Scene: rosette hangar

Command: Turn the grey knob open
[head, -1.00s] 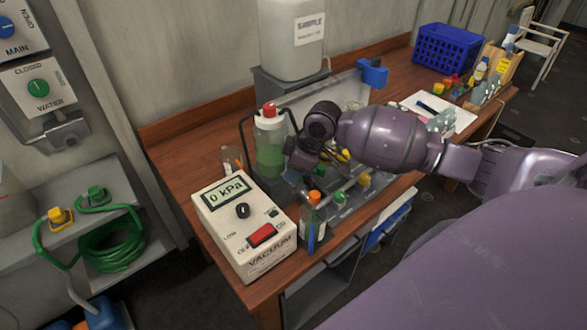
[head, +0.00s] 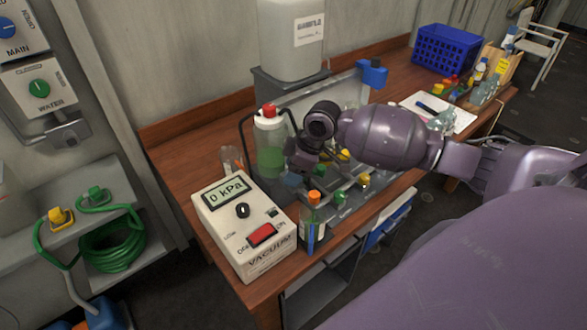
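My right arm comes in from the right, and its gripper (head: 299,166) points down at the back of the small valve rack (head: 340,206), beside the bottle of green liquid (head: 270,158). The fingers are dark and mostly hidden by the wrist, so I cannot tell whether they are open or shut. A small grey-blue piece (head: 293,180) shows just under the gripper; I cannot tell whether it is the grey knob or whether the fingers touch it. Yellow and green knobs (head: 364,180) show on the rack. My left gripper is not in view.
A white vacuum box (head: 225,222) reading 0 kPa stands at the front left, with a black dial and red switch. An orange-capped bottle (head: 312,222) stands close to its right. A large sample tank (head: 290,40) stands behind. A blue basket (head: 448,48) is farther back.

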